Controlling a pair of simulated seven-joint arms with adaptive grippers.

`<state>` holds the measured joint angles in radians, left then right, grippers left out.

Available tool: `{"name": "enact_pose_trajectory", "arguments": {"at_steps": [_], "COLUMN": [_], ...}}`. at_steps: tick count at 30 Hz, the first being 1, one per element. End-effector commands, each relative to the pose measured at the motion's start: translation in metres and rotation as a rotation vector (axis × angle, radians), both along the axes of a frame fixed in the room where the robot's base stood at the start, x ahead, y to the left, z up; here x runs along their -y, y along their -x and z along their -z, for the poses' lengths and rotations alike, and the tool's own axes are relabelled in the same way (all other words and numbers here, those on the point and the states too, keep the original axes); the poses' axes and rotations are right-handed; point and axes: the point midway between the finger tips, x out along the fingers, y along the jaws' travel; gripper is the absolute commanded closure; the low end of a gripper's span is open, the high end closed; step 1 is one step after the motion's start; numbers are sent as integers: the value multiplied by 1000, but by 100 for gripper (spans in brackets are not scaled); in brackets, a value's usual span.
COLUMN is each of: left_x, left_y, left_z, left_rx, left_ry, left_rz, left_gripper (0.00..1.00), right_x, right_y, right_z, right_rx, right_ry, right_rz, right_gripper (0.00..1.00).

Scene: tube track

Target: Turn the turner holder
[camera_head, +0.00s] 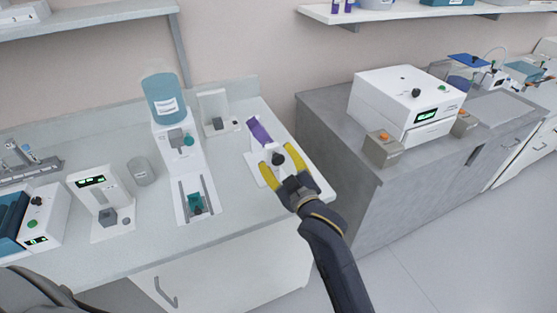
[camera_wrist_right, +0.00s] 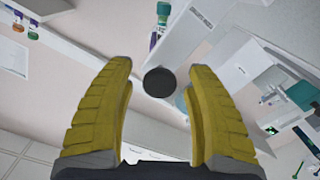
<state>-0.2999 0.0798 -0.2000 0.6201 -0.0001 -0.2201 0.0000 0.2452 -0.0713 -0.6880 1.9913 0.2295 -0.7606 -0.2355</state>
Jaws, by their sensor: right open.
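The turner holder (camera_head: 271,179) is a white stand near the right end of the left counter. A purple tube (camera_head: 260,132) sits tilted on it, and a round black knob (camera_head: 278,159) is on its near side. My right gripper (camera_head: 280,163) is open, with one yellow finger on each side of the knob. In the right wrist view the knob (camera_wrist_right: 159,82) shows between the open fingertips (camera_wrist_right: 160,68), with visible gaps on both sides. I cannot tell how deep it lies between them. My left gripper is not in view.
A dispenser with a teal bottle (camera_head: 166,98) stands left of the holder, beside a small white device (camera_head: 214,114). A grey cup (camera_head: 141,172) and another white device (camera_head: 100,203) are further left. A white box machine (camera_head: 404,102) stands on the right counter. The counter's front edge is close.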

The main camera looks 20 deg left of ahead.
Motion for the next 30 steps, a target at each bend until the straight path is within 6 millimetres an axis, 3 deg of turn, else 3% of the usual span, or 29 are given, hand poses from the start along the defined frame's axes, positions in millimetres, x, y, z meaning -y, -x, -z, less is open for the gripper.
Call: {"name": "enact_pose_trajectory", "arguments": {"at_steps": [10, 21, 30], "left_x": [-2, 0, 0], "left_y": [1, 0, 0], "left_z": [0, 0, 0], "left_rx": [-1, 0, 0], "left_ry": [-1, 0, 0], "left_rz": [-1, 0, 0], "left_gripper": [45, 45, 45], "right_x": [8, 49, 72], "right_y": [10, 58, 85], "right_z": [0, 0, 0], "right_rx": [2, 0, 0], "right_ry": [0, 1, 0], "right_rz": [0, 0, 0], "right_gripper": [45, 45, 45]}}
